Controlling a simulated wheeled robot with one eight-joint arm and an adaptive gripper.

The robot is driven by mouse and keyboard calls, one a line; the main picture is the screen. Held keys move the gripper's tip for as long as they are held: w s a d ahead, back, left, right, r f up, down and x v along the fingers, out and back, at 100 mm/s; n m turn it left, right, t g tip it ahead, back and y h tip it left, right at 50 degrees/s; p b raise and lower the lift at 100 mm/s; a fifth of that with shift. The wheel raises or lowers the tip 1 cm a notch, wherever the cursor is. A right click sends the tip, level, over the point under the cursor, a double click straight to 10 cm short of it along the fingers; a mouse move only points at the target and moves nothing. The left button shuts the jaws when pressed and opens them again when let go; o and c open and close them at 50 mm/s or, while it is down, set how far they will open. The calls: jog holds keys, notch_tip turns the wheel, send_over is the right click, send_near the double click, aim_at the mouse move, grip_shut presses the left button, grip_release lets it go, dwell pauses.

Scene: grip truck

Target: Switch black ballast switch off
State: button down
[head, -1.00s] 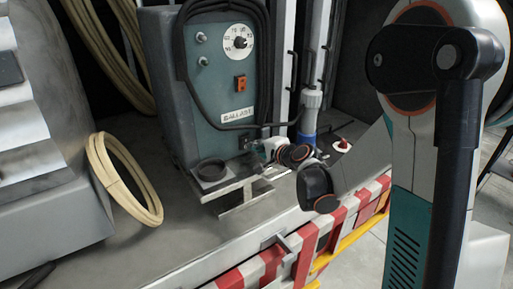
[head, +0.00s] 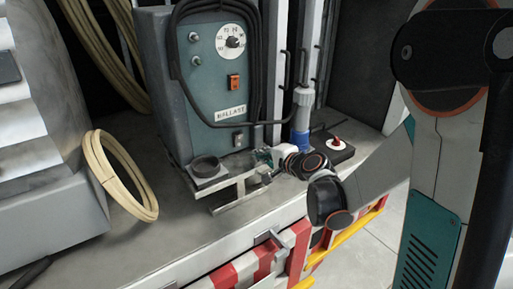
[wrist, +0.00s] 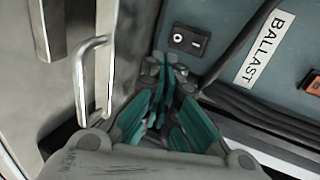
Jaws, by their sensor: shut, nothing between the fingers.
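The black ballast switch (wrist: 190,40) is a small black rocker marked with a circle and a line, on the blue-grey panel beside the BALLAST label (wrist: 264,48). In the head view it shows small and dark (head: 238,138) below the label. I cannot tell which way the rocker is tipped. My gripper (wrist: 166,68) has teal fingers, is shut and empty, and points toward the panel with its tips just below the switch in the wrist view. In the head view my gripper (head: 264,156) is low and right of the switch, apart from it.
An orange switch (head: 234,82) and a white dial (head: 233,41) sit higher on the panel. Black cable loops around it. A metal stand with a black ring (head: 206,164) is below. A metal handle (wrist: 94,75) is left of my gripper in the wrist view.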

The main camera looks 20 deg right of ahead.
jog(key=f+p+v, duration=0.1)
jog(key=v, duration=0.5)
jog(key=shift+s+d, duration=0.15)
jog(key=shift+s, duration=0.2)
jog(key=shift+r, duration=0.15)
jog(key=s+a+r+n+g+h+p, duration=0.2)
jog(key=s+a+r+n, duration=0.15)
jog(key=r+n, duration=0.45)
jog(key=s+f+n+g+h+b, duration=0.1)
jog(key=s+f+n+g, duration=0.1)
jog(key=s, duration=0.8)
jog(key=s+f+n+g+h+b, duration=0.1)
jog(key=s+n, duration=0.3)
jog(key=s, duration=0.6)
jog(key=shift+s+f+g, duration=0.4)
jog(key=shift+g, duration=0.4)
jog(key=c, duration=2.4)
grip_release()
jog(key=shift+a, duration=0.1)
